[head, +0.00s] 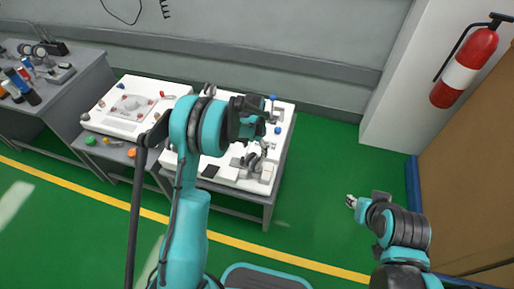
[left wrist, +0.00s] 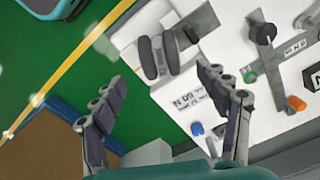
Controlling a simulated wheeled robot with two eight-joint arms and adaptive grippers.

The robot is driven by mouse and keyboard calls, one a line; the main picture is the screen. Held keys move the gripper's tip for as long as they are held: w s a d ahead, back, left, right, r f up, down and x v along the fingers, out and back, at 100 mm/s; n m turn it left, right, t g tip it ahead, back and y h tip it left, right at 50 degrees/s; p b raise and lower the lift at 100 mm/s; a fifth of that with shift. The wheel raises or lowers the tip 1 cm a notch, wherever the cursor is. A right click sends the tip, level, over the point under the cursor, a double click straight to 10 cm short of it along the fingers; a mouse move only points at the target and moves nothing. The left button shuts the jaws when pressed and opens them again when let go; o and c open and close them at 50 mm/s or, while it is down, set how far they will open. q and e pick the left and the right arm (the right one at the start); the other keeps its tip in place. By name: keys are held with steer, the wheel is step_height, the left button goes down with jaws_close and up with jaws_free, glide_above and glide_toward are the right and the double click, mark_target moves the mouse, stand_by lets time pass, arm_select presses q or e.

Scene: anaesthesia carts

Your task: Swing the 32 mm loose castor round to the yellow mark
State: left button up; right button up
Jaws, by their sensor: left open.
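A castor with two dark wheels (left wrist: 156,59) sits on the white board (left wrist: 205,50) in the left wrist view, near the board's edge. In the head view the castor (head: 254,161) is on the right-hand white board (head: 228,172), just below my left gripper. My left gripper (head: 262,119) is open and empty above that board. In the left wrist view its fingers (left wrist: 161,74) are spread, with the castor beyond and between their tips. I cannot make out a yellow mark at the castor. My right gripper (head: 353,202) is low over the green floor, too small to read.
The board also bears a blue knob (left wrist: 197,129), an orange knob (left wrist: 297,103) and a black-knobbed lever (left wrist: 265,34). A second white board (head: 105,122) lies to the left. A fire extinguisher (head: 466,65) hangs at the right. Green floor (head: 312,215) is clear right of the table.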

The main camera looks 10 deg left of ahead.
mark_target(254, 159)
arm_select(q)
step_height(254, 159, down, 7)
steer(key=shift+r+b, duration=0.15)
steer(key=shift+b, duration=1.05)
steer(key=c, duration=1.5)
steer(key=shift+d+n+b, duration=0.1)
steer(key=shift+n+b, duration=0.2)
steer(key=shift+n, duration=0.5)
steer(key=shift+c, duration=0.2)
steer(key=shift+d+n+b, duration=0.15)
steer(key=shift+n+b, duration=0.15)
steer(key=shift+n, duration=1.4)
